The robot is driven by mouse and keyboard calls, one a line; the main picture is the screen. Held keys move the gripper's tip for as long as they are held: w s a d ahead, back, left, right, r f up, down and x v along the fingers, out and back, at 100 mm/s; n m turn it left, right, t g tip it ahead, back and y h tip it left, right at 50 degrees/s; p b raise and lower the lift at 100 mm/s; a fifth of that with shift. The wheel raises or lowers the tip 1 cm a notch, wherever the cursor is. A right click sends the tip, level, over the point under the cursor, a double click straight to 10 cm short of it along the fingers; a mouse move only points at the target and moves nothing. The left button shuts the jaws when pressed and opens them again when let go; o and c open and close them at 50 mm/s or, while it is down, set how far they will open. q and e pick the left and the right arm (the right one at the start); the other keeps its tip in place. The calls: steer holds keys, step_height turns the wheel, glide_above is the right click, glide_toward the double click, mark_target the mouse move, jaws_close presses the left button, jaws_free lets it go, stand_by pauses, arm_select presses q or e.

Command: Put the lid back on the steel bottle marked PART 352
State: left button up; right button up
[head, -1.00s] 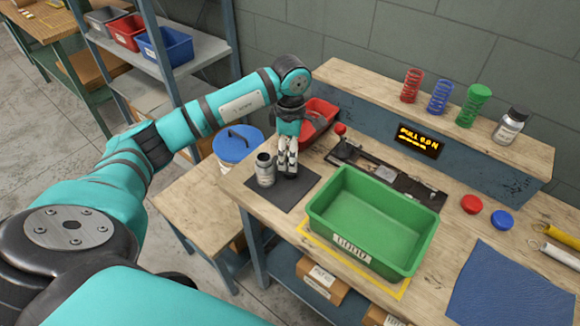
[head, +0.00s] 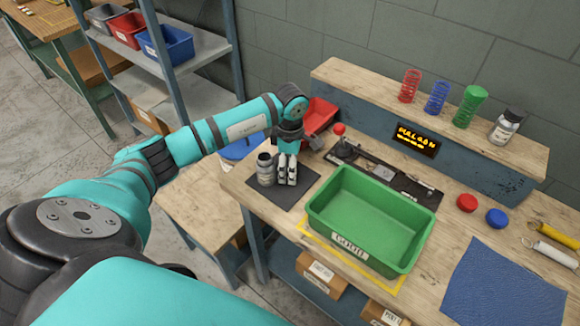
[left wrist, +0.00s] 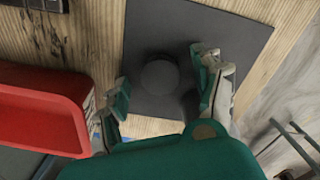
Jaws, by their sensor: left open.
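A steel bottle (head: 266,171) stands upright on a dark mat (head: 294,195) at the left end of the bench. Its label is too small to read. My left gripper (head: 286,180) points down over the mat, just right of the bottle, with its fingers open and empty. In the left wrist view a dark round thing, apparently the lid (left wrist: 160,76), lies on the mat in the gap between the fingers (left wrist: 164,82). The head view mostly hides it behind the fingers. The bottle does not show in the left wrist view. My right gripper is out of view.
A green bin (head: 365,225) stands right of the mat. A red bin (head: 319,116) is behind the gripper, and a blue-lidded bucket (head: 238,148) is left. A second bottle (head: 505,127) and several springs stand on the raised shelf. Red and blue caps (head: 467,202) lie farther right.

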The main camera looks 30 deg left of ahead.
arm_select(q)
steer(key=c, duration=0.9)
steer(key=shift+o, duration=0.2)
steer(key=shift+r, duration=0.1)
step_height(320, 180, up, 10)
steer(key=b, duration=0.2)
